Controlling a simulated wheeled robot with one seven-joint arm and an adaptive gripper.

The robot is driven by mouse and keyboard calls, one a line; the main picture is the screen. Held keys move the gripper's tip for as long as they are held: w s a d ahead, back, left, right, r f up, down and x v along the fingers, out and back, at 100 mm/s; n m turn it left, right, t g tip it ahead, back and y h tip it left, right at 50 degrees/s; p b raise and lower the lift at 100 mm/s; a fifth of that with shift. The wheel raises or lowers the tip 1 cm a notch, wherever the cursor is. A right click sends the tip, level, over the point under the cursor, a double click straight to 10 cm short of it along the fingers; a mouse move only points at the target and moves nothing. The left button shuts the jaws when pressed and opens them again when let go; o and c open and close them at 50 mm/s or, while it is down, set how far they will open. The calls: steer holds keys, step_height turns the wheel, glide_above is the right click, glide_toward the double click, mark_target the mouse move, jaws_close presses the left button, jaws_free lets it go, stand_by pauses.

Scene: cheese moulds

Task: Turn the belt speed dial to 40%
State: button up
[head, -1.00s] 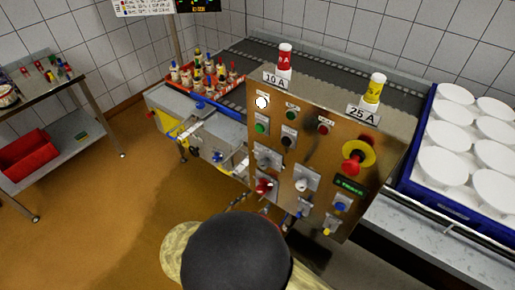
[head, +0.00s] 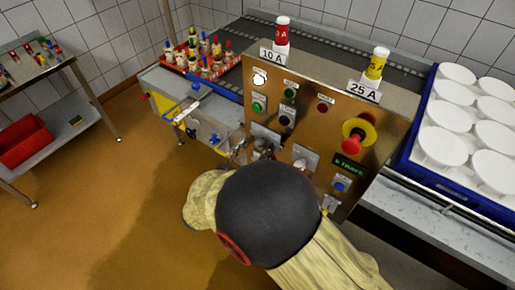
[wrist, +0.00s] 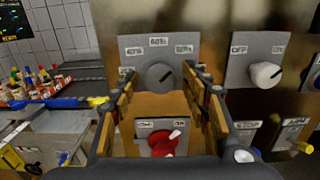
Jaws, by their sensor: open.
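The belt speed dial (wrist: 158,77) is a dark grey round knob on a grey plate with percent labels, including 40% at upper left, 60% at top and 80% at upper right. A dark line on the knob slants to the upper right, roughly toward 80%. My gripper (wrist: 164,82) is open, with one finger on each side of the dial in the wrist view. I cannot tell whether either finger touches it.
A red switch (wrist: 162,143) sits just below the dial, and a white knob (wrist: 265,74) to its right. A red emergency button on yellow (head: 354,138) juts from the panel. Fuses stand on top. A blue crate of white moulds (head: 405,165) is at right.

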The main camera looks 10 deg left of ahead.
steer(key=c, duration=0.3)
steer(key=c, duration=0.7)
steer(key=shift+c, duration=0.8)
